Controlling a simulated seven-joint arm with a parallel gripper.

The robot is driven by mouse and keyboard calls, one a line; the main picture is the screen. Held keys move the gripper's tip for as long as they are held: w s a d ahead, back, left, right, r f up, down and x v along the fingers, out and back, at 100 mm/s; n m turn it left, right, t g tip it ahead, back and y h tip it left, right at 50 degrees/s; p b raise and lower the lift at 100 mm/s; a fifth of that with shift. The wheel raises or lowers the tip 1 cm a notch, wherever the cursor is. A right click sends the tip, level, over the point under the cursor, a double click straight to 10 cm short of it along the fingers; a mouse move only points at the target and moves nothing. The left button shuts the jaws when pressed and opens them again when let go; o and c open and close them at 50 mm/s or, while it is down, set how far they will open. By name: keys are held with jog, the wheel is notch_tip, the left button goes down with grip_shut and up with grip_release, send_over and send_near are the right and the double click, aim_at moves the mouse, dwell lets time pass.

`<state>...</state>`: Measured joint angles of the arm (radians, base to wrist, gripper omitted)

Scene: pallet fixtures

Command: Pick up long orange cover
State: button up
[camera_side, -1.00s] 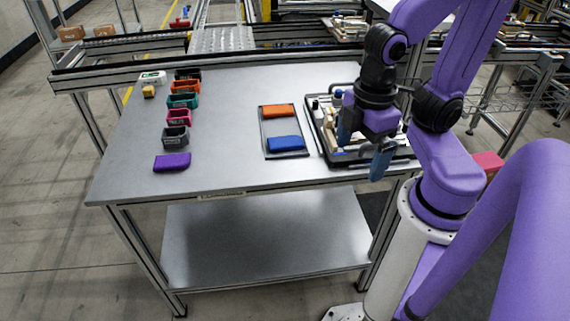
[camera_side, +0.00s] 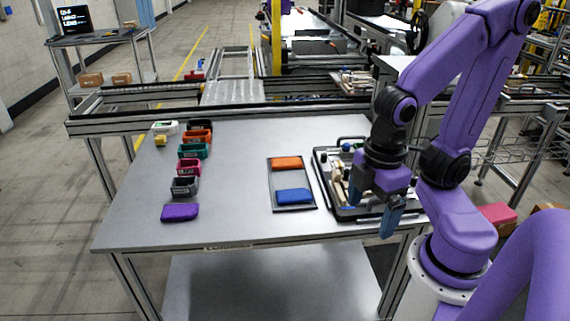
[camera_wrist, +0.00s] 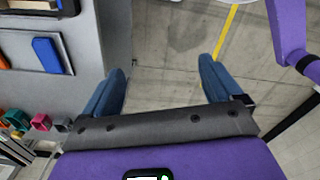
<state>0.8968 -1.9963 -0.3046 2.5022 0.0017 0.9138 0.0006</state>
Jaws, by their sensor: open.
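The orange cover (camera_side: 286,163) lies flat at the far end of a grey tray (camera_side: 291,180) on the metal table. A blue cover (camera_side: 294,196) lies at the near end of the same tray. My gripper (camera_side: 374,212) is open and empty, fingers pointing down, to the right of the orange cover and apart from it. In the wrist view my gripper (camera_wrist: 160,72) has its blue fingers spread wide over bare floor. There the blue cover (camera_wrist: 47,55) is at upper left, and only an edge of the orange cover (camera_wrist: 4,62) shows at the left border.
A black-framed tray (camera_side: 322,180) of mixed parts stands right of the grey tray, partly hidden by my gripper. Several coloured bins (camera_side: 189,167) line the table's left, with a purple cover (camera_side: 180,212) in front. The table between bins and grey tray is clear.

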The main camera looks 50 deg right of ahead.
jog(key=shift+c, duration=1.3)
